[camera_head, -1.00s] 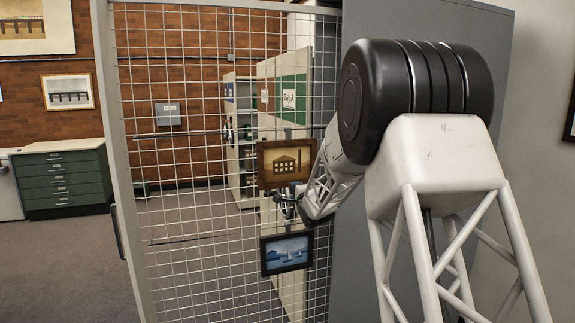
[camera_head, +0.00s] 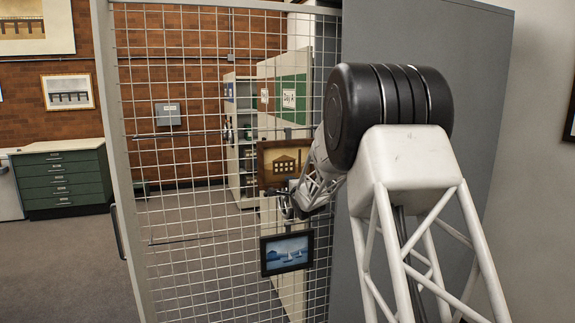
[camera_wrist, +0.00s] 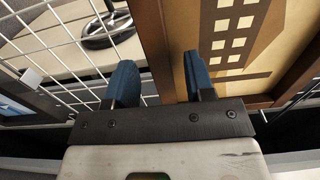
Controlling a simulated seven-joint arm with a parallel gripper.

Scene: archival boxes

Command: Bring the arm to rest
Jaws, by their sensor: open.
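My gripper (camera_wrist: 158,75) is open, its two blue fingers apart with nothing held between them. In the wrist view it is close to a dark wood-framed building picture (camera_wrist: 235,35), whose frame edge shows behind the gap and the right finger. I cannot tell whether they touch. In the head view my gripper (camera_head: 288,203) is small and partly hidden, at the lower edge of the same building picture (camera_head: 279,160). That picture hangs on the wire mesh panel (camera_head: 200,110), and my arm's wrist covers part of its right side.
A framed sailboat picture (camera_head: 287,253) hangs lower on the mesh. A grey panel (camera_head: 430,45) stands behind my arm. A green drawer cabinet (camera_head: 62,180) stands at the left, with clear floor (camera_head: 60,265) in front of it. Shelving (camera_head: 240,130) shows through the mesh.

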